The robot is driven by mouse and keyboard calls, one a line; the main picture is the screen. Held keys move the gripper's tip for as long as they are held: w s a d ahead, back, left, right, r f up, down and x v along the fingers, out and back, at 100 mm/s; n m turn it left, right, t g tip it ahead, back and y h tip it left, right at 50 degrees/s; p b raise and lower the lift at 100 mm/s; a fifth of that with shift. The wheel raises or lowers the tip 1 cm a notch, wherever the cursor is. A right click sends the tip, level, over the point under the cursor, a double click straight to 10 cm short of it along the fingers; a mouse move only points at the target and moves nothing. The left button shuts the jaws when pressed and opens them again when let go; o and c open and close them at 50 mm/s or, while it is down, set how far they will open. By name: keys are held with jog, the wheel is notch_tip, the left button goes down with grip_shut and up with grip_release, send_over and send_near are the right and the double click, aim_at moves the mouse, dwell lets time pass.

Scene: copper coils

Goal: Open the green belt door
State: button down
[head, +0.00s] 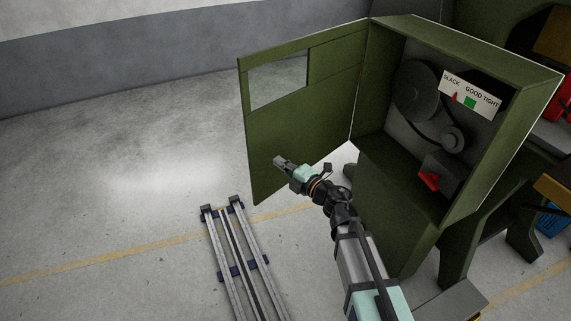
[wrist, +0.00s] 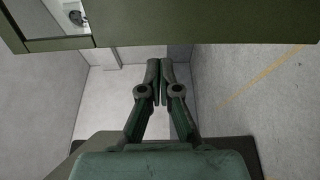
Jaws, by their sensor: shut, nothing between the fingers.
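The green belt door (head: 300,130) stands swung wide open to the left of its green cabinet (head: 400,190), hinged at the cabinet's left edge. It has a window opening in its upper part. My gripper (head: 280,161) is in front of the door's inner face, below the window, fingers pointing left. I cannot tell whether it touches the door. In the wrist view my gripper (wrist: 160,66) has its fingertips together with nothing between them. The green door edge (wrist: 200,32) crosses the top of that view, beyond the fingertips.
Inside the cabinet are pulleys with a belt (head: 420,95), a slack-to-tight gauge plate (head: 470,93) and a red part (head: 429,180). Floor rails (head: 238,255) run at the bottom. Open concrete floor (head: 110,190) lies to the left.

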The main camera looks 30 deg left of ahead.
aim_at(254, 144)
jog(key=p+x, duration=0.1)
jog(key=x, duration=0.8)
jog(key=shift+w+a+p, duration=0.1)
jog(key=shift+a+p, duration=0.25)
jog(key=shift+p, duration=0.05)
jog(key=shift+a, duration=0.25)
